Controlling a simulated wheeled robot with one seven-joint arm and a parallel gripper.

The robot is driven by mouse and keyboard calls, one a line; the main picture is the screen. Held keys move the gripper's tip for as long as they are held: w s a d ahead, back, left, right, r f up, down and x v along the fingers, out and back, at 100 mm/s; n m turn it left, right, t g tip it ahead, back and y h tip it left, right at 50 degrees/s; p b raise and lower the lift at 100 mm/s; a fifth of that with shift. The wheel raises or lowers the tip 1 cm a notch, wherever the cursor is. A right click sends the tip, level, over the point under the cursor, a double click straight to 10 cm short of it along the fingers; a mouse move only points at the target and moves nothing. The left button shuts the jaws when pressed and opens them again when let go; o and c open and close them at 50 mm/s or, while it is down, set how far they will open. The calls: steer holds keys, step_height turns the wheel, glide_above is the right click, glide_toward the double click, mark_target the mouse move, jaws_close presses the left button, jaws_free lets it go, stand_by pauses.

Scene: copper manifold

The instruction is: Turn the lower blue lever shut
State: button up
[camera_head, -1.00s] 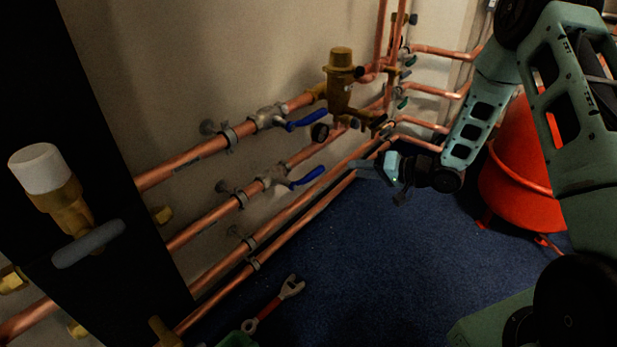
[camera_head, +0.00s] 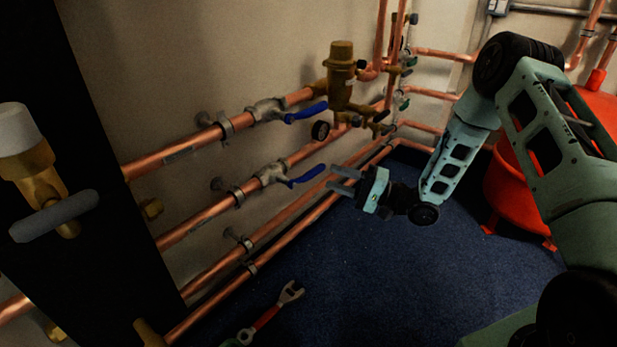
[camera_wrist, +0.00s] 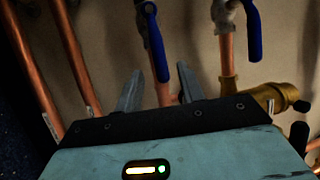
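The lower blue lever (camera_head: 307,175) sits on a grey valve (camera_head: 272,174) on the second copper pipe from the top. It points right and slightly up, roughly along the pipe. My gripper (camera_head: 335,178) is open just right of the lever's free end, its two fingers pointing left. In the wrist view, the lower lever (camera_wrist: 156,45) runs down the picture and its free end shows between my open fingers (camera_wrist: 159,70). I cannot tell whether they touch or how deep the lever lies between them. The upper blue lever (camera_head: 306,112) also lies along its pipe.
Lower copper pipes (camera_head: 290,232) run beneath the lever. A red-handled wrench (camera_head: 268,317) lies on the blue floor (camera_head: 400,280). A red container (camera_head: 515,190) stands right.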

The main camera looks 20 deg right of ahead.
mark_target(312, 171)
steer(key=b+x, duration=0.2)
steer(key=x, duration=0.5)
steer(key=shift+w+f+b, duration=0.1)
steer(key=shift+b, duration=0.3)
steer(key=shift+w+a+r, duration=0.25)
steer(key=shift+a, duration=0.15)
jaws_close()
